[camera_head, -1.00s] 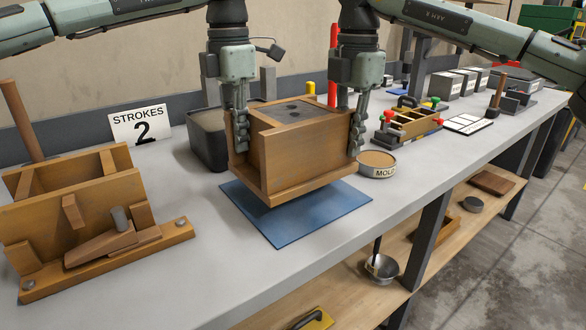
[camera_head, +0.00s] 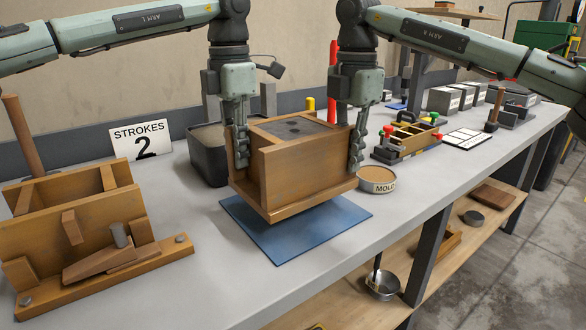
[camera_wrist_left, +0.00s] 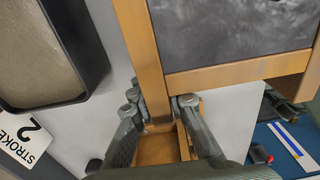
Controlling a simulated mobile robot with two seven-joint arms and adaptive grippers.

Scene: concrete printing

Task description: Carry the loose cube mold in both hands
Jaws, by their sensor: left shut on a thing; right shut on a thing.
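The loose cube mold (camera_head: 310,168) is a wooden box with a dark grey surface inside its top. It is held level above a blue mat (camera_head: 325,226), with a shadow under it. My left gripper (camera_head: 240,158) is shut on the mold's left side. My right gripper (camera_head: 357,155) is shut on its right side. In the left wrist view the left fingers (camera_wrist_left: 158,108) close on a wooden edge of the mold (camera_wrist_left: 236,74). The grey fill inside the mold shows in that view.
A wooden mold in a base (camera_head: 85,225) stands at the left. A dark bin (camera_head: 208,160) is behind the held mold, and a round tin (camera_head: 377,181) is at its right. A "STROKES 2" card (camera_head: 141,139) stands behind. The front bench strip is clear.

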